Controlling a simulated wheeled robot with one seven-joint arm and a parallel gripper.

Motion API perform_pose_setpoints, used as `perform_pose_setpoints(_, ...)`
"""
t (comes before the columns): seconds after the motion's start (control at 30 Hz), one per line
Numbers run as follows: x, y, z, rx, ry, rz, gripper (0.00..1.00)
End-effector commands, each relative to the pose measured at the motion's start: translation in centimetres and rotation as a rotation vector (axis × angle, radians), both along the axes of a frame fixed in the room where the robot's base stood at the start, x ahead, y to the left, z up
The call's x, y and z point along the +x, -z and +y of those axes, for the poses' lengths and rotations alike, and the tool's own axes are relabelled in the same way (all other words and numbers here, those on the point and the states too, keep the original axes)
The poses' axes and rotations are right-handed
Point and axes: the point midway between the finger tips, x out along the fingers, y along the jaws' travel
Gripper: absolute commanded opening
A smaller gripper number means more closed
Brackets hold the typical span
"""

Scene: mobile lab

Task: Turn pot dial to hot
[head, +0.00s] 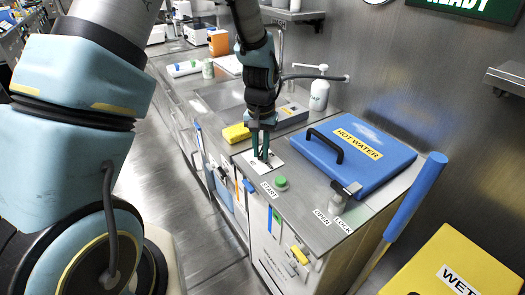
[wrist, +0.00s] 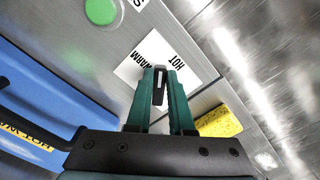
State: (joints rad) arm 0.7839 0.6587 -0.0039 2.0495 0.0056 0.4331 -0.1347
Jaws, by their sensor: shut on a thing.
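The pot dial is a black knob (wrist: 159,88) on a white square plate (head: 268,168) set in the metal counter. In the wrist view the plate (wrist: 130,68) shows the words WARM and HOT near the fingertips. My gripper (head: 261,156) points down at the plate from above. In the wrist view its green fingers (wrist: 160,84) are shut on the dial, one on each side. The fingers hide part of the dial and plate, and I cannot tell exactly which word the dial points at.
A green START button (head: 281,182) sits just in front of the plate. A blue HOT WATER lid (head: 358,148) with a black handle lies to the right, with a latch (head: 346,190) at its front. A yellow sponge (head: 236,133) lies to the left. A sink (head: 222,96) is behind.

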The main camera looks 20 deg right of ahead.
Motion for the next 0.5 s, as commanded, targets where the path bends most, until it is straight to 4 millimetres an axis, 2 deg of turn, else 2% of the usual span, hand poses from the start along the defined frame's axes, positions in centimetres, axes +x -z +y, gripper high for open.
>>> perform_pose_setpoints(0.5,0.61,-0.06,0.49,-0.001,0.469,0.0,0.0)
